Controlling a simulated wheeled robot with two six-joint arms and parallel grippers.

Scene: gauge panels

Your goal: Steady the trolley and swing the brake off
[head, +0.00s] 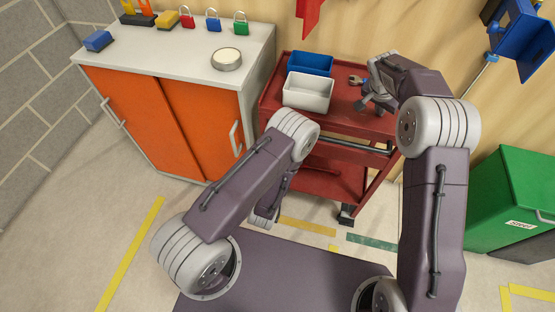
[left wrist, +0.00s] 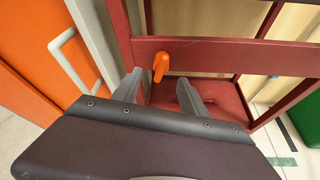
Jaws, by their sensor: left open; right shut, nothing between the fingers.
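The trolley (head: 318,186) is a red metal cart with two shelves, standing right of the cabinet. In the left wrist view an orange lever (left wrist: 160,66), which looks like the brake, hangs downward on the trolley's red cross rail (left wrist: 225,55). My left gripper (left wrist: 161,88) is open, its fingertips to either side of and just short of the lever; I see no contact. In the head view it is mostly hidden by my left arm. My right gripper (head: 368,103) is shut and empty, over the right part of the trolley's top tray; whether it touches is unclear.
On the trolley's top stand a blue bin (head: 310,63) and a white bin (head: 307,92), with a small tool (head: 356,80) beside them. The orange-doored cabinet (head: 180,120) stands close on the left. A green bin (head: 512,195) stands right.

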